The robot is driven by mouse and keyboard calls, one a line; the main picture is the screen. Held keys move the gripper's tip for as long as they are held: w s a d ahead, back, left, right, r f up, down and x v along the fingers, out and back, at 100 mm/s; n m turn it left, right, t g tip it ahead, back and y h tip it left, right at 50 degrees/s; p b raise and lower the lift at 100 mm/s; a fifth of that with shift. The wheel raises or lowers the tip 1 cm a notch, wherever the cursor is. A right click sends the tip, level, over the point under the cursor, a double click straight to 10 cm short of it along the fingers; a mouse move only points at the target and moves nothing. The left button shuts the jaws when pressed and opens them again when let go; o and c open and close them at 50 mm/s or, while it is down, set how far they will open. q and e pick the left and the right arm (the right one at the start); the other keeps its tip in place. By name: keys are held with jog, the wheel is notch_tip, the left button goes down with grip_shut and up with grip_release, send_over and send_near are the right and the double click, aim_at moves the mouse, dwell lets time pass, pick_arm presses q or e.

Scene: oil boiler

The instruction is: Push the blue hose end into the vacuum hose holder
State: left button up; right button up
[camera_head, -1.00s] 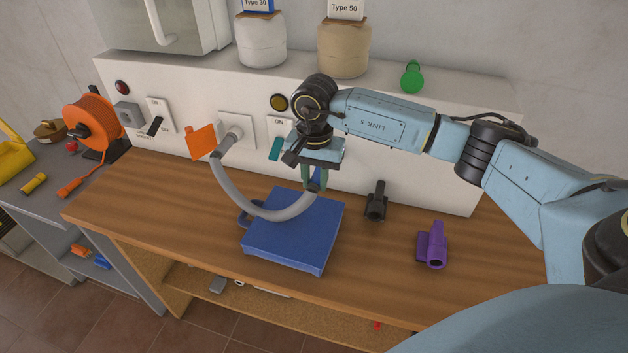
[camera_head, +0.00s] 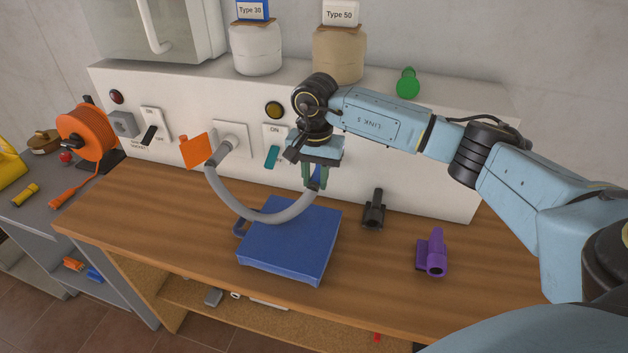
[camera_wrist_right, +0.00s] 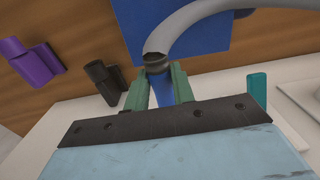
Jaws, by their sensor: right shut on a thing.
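My right gripper (camera_head: 314,184) is shut on the blue hose end (camera_head: 316,176), above the far right part of a blue box-like block (camera_head: 290,243). In the right wrist view the blue end (camera_wrist_right: 163,92) sits between the green fingers (camera_wrist_right: 158,84), with a dark collar and the grey hose (camera_head: 262,215) beyond. The hose loops left to a round port on the white panel. Two holder-like pieces stand on the bench, a black one (camera_head: 374,210) and a purple one (camera_head: 433,252); I cannot tell which is the vacuum hose holder. My left gripper is out of view.
The white panel (camera_head: 420,175) with switches runs behind the wooden bench (camera_head: 140,215). An orange flap (camera_head: 196,151) stands beside the hose port. Jars and a green piece (camera_head: 408,84) are on top.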

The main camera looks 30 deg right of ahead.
jog(key=shift+w+d, duration=0.1)
jog(key=shift+d, duration=0.05)
jog(key=o, duration=1.1)
jog(key=shift+c, duration=0.2)
notch_tip(320, 180, up, 13)
jog(key=shift+r+b, duration=0.2)
jog(key=shift+b, duration=0.25)
jog(key=shift+r, duration=0.15)
notch_tip(320, 180, up, 10)
jog(key=p, duration=0.7)
jog(key=shift+p, duration=0.35)
